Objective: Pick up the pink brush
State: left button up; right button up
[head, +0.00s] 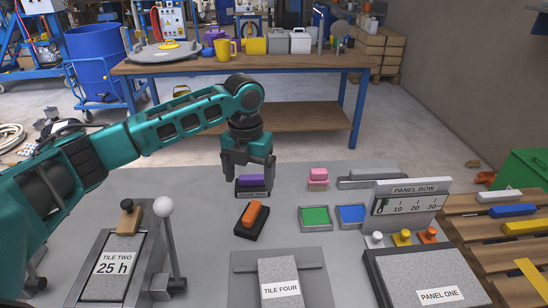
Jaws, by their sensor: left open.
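The pink brush (318,178) stands on the grey bench in the head view, with a pink top and paler bristles below. My left gripper (249,176) is to the left of the pink brush, apart from it, pointing down. I cannot tell whether the fingers touch that block. My right gripper is not in view.
An orange-handled dark block (252,216) lies in front of the gripper. Green (315,216) and blue (351,214) pads lie in front of the brush. The panel bow gauge (408,198) stands to the right. A wooden workbench (250,64) is behind.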

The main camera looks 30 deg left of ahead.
aim_at(317, 180)
jog(key=k+l, duration=0.8)
jog(key=k, duration=0.05)
